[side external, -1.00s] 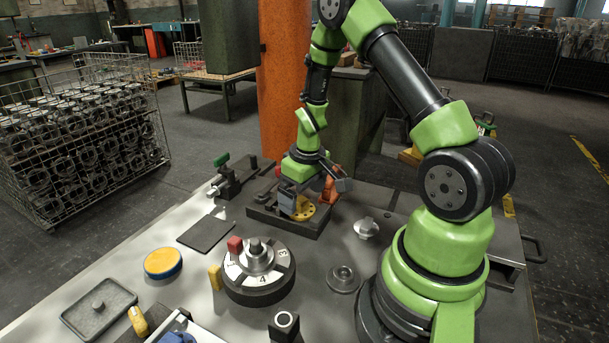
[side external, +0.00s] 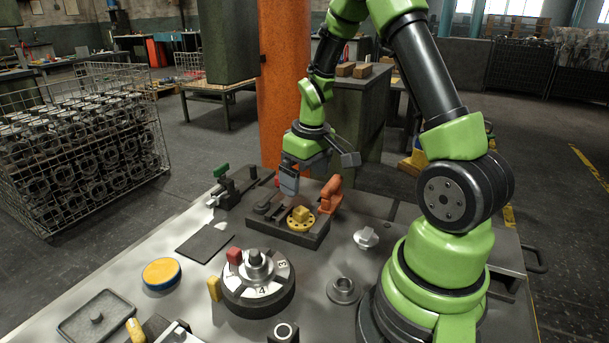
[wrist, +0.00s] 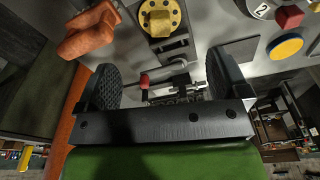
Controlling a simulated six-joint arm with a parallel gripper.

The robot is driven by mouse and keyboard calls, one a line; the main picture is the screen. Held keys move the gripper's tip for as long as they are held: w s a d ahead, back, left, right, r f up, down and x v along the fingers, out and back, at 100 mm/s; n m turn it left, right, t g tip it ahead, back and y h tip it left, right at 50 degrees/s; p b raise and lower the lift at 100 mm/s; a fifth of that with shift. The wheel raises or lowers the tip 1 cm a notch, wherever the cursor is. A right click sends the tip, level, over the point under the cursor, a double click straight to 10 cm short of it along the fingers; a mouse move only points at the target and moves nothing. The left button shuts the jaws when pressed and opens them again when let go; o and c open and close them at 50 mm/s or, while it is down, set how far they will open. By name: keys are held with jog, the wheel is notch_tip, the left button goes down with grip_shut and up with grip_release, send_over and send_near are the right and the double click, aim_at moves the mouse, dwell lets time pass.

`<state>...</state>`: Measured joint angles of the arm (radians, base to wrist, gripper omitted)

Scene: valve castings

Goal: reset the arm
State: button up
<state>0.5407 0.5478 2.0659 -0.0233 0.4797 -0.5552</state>
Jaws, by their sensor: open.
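My gripper (side external: 290,182) is raised above the back of the dark fixture block (side external: 315,240) on the bench. In the wrist view my gripper (wrist: 165,85) has its two dark pads wide apart with nothing held between them. A yellow flanged part (side external: 301,217) sits on the fixture block, apart from my gripper. It also shows at the top of the wrist view (wrist: 160,18). An orange clamp (side external: 331,194) stands at the block's right; the wrist view shows it too (wrist: 88,32). My gripper's lower end partly hides the block's far side.
A numbered round dial (side external: 258,283) with a red block (side external: 234,255) stands in front. A green-handled clamp (side external: 221,171) is at the left. A grey knobbed part (side external: 366,238) and a ring part (side external: 343,289) lie near my base. An orange column (side external: 285,90) rises behind.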

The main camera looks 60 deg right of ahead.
jog(key=s+a+r+m+t, duration=0.1)
jog(key=s+a+r+t, duration=0.15)
jog(key=a+r, duration=0.9)
jog(key=s+a+r+t+y, duration=0.2)
jog(key=s+a+r, duration=0.4)
jog(key=s, duration=0.3)
jog(key=shift+r+m+t, duration=0.3)
jog(key=shift+m+t, duration=0.1)
jog(key=shift+t, duration=0.25)
